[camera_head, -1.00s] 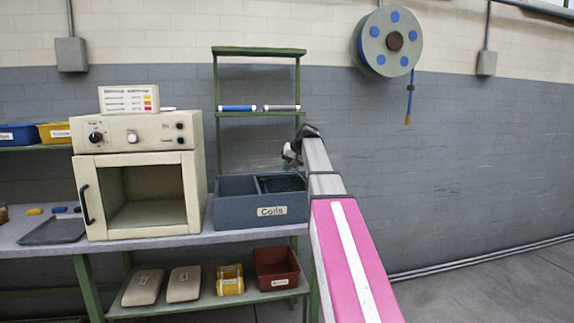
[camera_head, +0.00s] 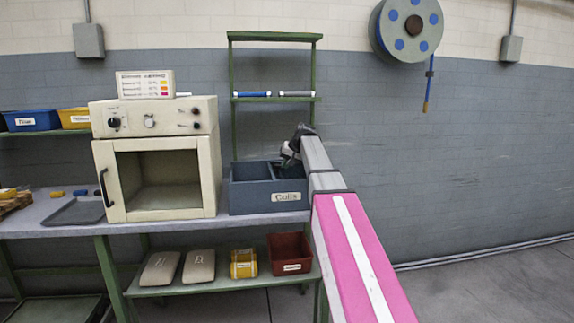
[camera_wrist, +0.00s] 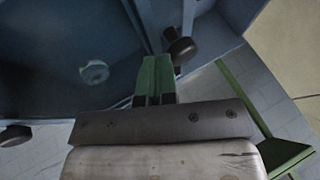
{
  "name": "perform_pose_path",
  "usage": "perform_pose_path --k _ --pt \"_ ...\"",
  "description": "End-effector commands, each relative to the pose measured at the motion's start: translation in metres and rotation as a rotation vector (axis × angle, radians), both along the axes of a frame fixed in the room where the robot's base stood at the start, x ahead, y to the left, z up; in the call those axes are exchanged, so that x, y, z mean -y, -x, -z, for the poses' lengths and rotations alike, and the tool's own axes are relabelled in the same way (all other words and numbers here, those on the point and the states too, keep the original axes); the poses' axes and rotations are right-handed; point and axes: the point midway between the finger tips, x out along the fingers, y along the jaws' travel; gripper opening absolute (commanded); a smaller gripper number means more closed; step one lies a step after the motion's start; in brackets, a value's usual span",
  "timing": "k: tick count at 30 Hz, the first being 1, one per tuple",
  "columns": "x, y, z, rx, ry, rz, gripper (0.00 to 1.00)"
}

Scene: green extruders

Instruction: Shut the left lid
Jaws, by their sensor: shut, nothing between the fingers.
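The blue-grey box labelled Coils (camera_head: 250,198) stands on the bench right of the oven. It has two compartments side by side, and both look open from above in the head view. I cannot make out a separate left lid there. My gripper (camera_head: 289,154) is above the back of the right compartment, partly hidden by my arm. In the wrist view, my green fingers (camera_wrist: 155,65) are shut and empty. They point at blue panels (camera_wrist: 45,60) with a pale round knob (camera_wrist: 94,72) and a dark knob (camera_wrist: 180,50). I cannot tell whether they touch.
The cream oven (camera_head: 160,212) stands close left of the box. A green shelf frame (camera_head: 274,37) rises behind it, with a blue roll and a grey roll on its shelf. A lower shelf holds a red bin (camera_head: 290,252).

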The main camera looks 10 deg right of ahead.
Motion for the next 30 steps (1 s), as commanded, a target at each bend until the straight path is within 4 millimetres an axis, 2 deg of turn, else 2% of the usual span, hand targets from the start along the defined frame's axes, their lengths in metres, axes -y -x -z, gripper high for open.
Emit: perform_pose_path --k 5,8,11,24,30 --pt "-0.004 0.0 0.0 0.0 0.0 0.0 0.0" --pt "-0.015 0.0 0.0 0.001 0.0 -0.001 0.0" --pt "-0.035 0.0 0.0 0.001 -0.001 -0.004 0.0" --pt "-0.147 0.0 0.0 0.001 -0.001 -0.004 0.0" --pt "-0.177 0.0 0.0 0.001 0.0 -0.001 0.0"
